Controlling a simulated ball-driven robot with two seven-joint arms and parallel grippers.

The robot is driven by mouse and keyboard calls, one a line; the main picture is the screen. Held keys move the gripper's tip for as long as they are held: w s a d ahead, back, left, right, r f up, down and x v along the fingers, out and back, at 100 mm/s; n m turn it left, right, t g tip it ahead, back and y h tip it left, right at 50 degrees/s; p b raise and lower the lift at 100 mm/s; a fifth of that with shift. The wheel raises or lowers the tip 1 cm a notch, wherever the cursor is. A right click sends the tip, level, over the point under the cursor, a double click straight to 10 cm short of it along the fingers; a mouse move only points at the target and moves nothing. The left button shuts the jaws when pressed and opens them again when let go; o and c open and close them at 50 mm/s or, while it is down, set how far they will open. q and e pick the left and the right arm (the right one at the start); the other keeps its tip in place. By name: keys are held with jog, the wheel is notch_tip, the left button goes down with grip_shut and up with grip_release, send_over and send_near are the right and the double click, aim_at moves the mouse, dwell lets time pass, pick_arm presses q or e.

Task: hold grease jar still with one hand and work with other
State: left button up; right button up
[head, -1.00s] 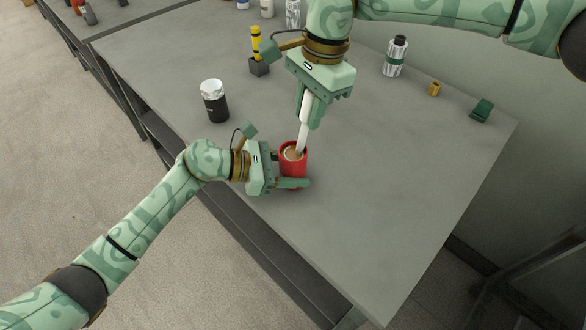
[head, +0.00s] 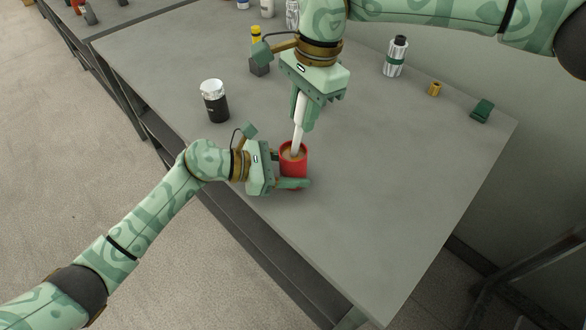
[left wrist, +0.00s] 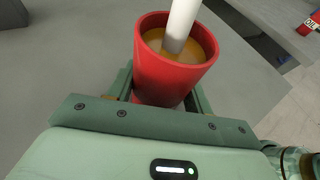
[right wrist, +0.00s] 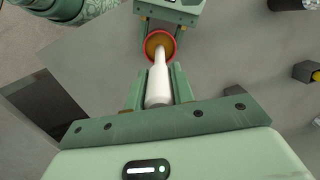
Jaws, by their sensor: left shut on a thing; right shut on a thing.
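The red grease jar (head: 293,166) stands upright on the grey table near its front edge. It is open and holds brownish-yellow grease, clearest in the left wrist view (left wrist: 165,75). My left gripper (head: 292,183) is shut around the jar's sides. My right gripper (head: 302,112) is above the jar and shut on a white stick-like tool (head: 298,128), also seen in the right wrist view (right wrist: 158,85). The tool's lower end is inside the jar, at the grease; its tip is hidden.
On the table (head: 400,220) stand a black jar with a silver lid (head: 214,101), a grey block with a yellow item (head: 259,66), a silver bottle (head: 396,57), a small brass piece (head: 435,89) and a green item (head: 482,110). The table's right part is clear.

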pick_arm(q)
jog(key=shift+a, duration=0.1)
pick_arm(e)
jog(key=shift+a, duration=0.15)
jog(key=shift+r, duration=4.2)
pick_arm(q)
jog(key=o, duration=1.1)
